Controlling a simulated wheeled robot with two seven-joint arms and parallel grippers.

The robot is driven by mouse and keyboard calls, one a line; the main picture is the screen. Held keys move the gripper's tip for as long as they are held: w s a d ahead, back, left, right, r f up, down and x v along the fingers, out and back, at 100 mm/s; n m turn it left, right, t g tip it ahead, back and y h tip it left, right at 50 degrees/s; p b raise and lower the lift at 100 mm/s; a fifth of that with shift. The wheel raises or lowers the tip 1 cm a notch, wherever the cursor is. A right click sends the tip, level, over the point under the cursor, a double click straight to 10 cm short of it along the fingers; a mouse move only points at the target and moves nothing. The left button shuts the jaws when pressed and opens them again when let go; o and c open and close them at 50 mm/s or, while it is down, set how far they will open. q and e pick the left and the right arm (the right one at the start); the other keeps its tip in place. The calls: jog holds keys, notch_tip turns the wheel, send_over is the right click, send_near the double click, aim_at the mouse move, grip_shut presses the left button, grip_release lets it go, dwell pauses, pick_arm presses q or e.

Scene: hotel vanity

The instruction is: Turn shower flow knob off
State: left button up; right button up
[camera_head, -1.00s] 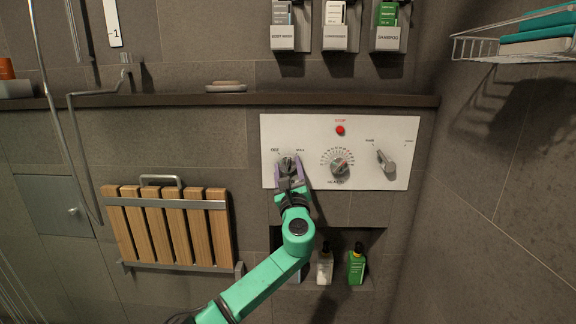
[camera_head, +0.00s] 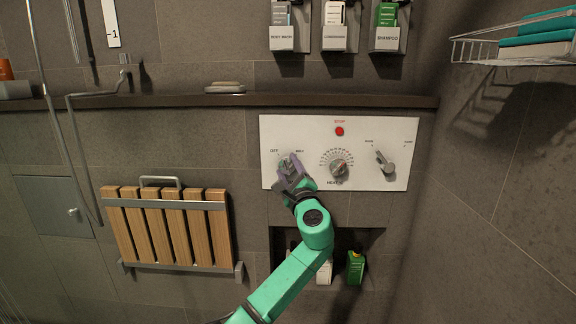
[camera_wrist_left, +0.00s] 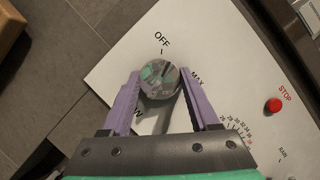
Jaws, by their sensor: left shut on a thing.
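The shower flow knob (camera_wrist_left: 160,78) is a round grey knob on the white control panel (camera_head: 375,130), beside the words OFF and MAX. My left gripper (camera_head: 287,168) has its purple fingers on either side of this knob, shut on it. In the left wrist view my left gripper (camera_wrist_left: 158,92) shows the fingers flanking the knob, with OFF printed beyond it and MAX to its right. The gripper hides part of the knob in the head view. My right gripper is not in view.
The panel also carries a heat dial (camera_head: 338,167), a red stop button (camera_head: 339,131) and a lever knob (camera_head: 385,162). A folded wooden seat (camera_head: 182,228) hangs at the left. A niche below holds bottles, including a green one (camera_head: 355,268). A ledge (camera_head: 180,101) runs above the panel.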

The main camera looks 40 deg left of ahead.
pick_arm(q)
jog(key=n, duration=0.1)
jog(key=n+g, duration=0.1)
jog(key=n, duration=0.1)
jog(key=shift+s+r+p, duration=0.1)
jog(key=shift+r+p, duration=0.15)
jog(key=shift+p, duration=0.15)
jog(key=shift+n+g+h+p, duration=0.4)
jog(key=shift+n+g, duration=0.3)
jog(key=shift+n, duration=0.8)
jog(key=shift+f, duration=0.1)
jog(key=o, duration=1.4)
jog(key=shift+s, duration=0.2)
jog(key=shift+c, duration=0.2)
jog(key=shift+s+r, duration=0.1)
jog(key=shift+r, duration=0.1)
jog(key=shift+f, duration=0.1)
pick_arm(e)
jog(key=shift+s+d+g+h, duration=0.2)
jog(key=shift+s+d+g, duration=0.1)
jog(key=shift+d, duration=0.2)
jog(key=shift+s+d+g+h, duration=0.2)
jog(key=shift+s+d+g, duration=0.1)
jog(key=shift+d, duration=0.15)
pick_arm(q)
jog(key=shift+d, duration=0.1)
